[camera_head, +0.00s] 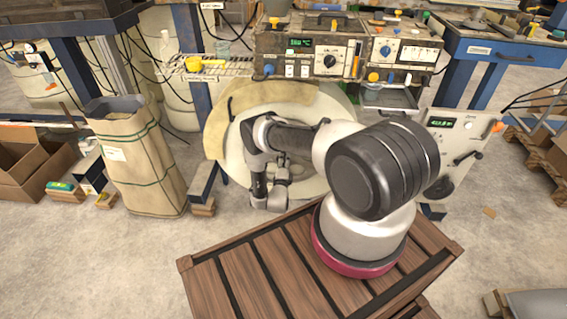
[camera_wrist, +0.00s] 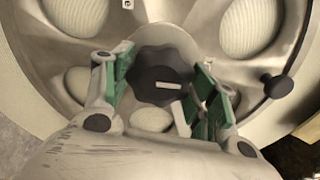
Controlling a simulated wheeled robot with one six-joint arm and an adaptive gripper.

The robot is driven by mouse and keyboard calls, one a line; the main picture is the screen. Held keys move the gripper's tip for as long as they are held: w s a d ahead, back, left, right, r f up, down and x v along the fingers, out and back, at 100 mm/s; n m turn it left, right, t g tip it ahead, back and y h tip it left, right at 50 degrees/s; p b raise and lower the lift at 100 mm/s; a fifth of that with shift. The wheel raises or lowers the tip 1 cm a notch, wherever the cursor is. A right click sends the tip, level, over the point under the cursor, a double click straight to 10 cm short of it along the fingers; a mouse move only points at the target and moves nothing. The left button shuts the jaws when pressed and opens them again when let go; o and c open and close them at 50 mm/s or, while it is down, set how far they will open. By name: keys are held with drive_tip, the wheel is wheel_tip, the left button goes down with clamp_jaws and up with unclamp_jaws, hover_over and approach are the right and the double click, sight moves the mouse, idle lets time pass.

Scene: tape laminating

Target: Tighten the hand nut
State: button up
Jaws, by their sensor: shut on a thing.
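The hand nut is a dark, lobed knob (camera_wrist: 160,76) with a white mark on its face. It sits at the hub of a large metal reel (camera_wrist: 215,45) in the wrist view. My gripper (camera_wrist: 162,85) has green-padded fingers on the left and right sides of the knob. The fingers are closed around it, though the exact contact is hard to see. In the head view the reel (camera_head: 228,150) stands behind my arm. My arm hides the knob there, and the fingertips are not clear.
A small black knob (camera_wrist: 278,86) sticks out from the reel's right side. Above the reel in the head view is a control panel (camera_head: 305,58). A tall paper sack (camera_head: 140,160) stands to the left, and a grey control box (camera_head: 455,150) to the right.

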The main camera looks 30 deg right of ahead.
idle(0.4)
drive_tip(key=o, duration=1)
drive_tip(key=shift+o, duration=0.2)
drive_tip(key=v, duration=1.2)
